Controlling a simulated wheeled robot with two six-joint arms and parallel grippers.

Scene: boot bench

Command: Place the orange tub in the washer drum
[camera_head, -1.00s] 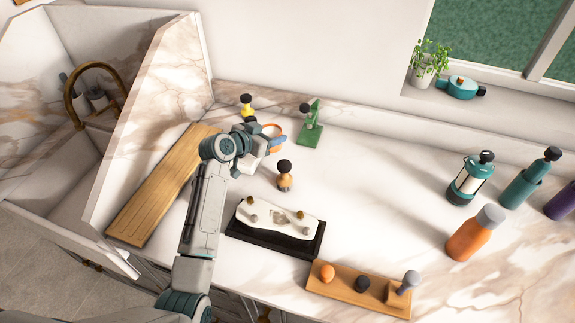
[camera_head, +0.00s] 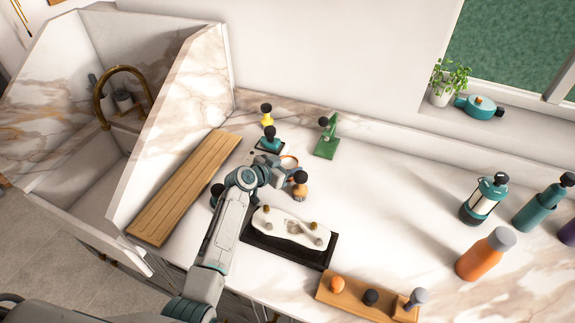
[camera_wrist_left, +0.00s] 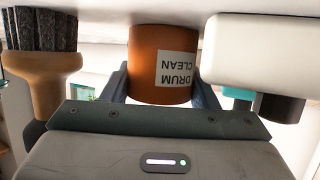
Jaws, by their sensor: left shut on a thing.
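The orange tub (camera_wrist_left: 162,50) shows in the left wrist view, with a white label reading "DRUM CLEAN" that appears upside down. My left gripper (camera_wrist_left: 162,90) is shut on it, with a dark finger at each side. In the head view only the tub's orange rim (camera_head: 289,159) shows, just past my left gripper (camera_head: 281,172), above the rear middle of the counter. The wrist and gripper hide the rest of it. The washer drum is not in view. My right gripper is not in view.
A wooden brush (camera_head: 300,188) with dark bristles stands close to the gripper. A teal-and-black item (camera_head: 268,139) and green stand (camera_head: 327,138) are behind. A black tray (camera_head: 262,250) and wooden rack (camera_head: 350,303) lie nearer. The counter's right middle (camera_head: 390,195) is clear.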

